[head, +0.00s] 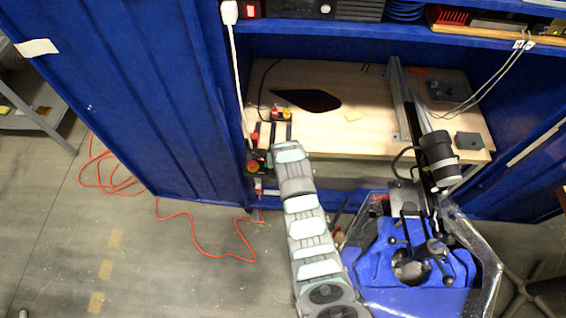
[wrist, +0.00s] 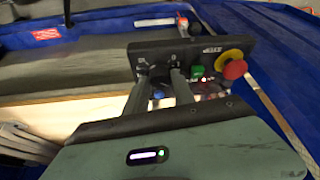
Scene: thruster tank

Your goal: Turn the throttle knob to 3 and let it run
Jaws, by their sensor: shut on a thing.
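A black control panel (wrist: 205,60) stands at the edge of the blue cabinet in the wrist view. It carries a dark throttle knob (wrist: 157,71), a green button (wrist: 197,70) and a red mushroom button (wrist: 234,70) on a yellow base. My gripper (wrist: 160,76) is shut on the knob, one finger on each side. The fingers hide much of the knob, and its pointer and scale are too small to read. In the head view my arm covers part of the panel (head: 257,164). The thruster tank (head: 370,265), blue inside with clear walls, holds a black motor (head: 439,160) above it.
A wooden shelf (head: 370,125) inside the blue cabinet (head: 150,110) bears a dark flat piece (head: 306,99) and metal rails (head: 400,100). An orange cable (head: 205,250) lies on the floor at the left.

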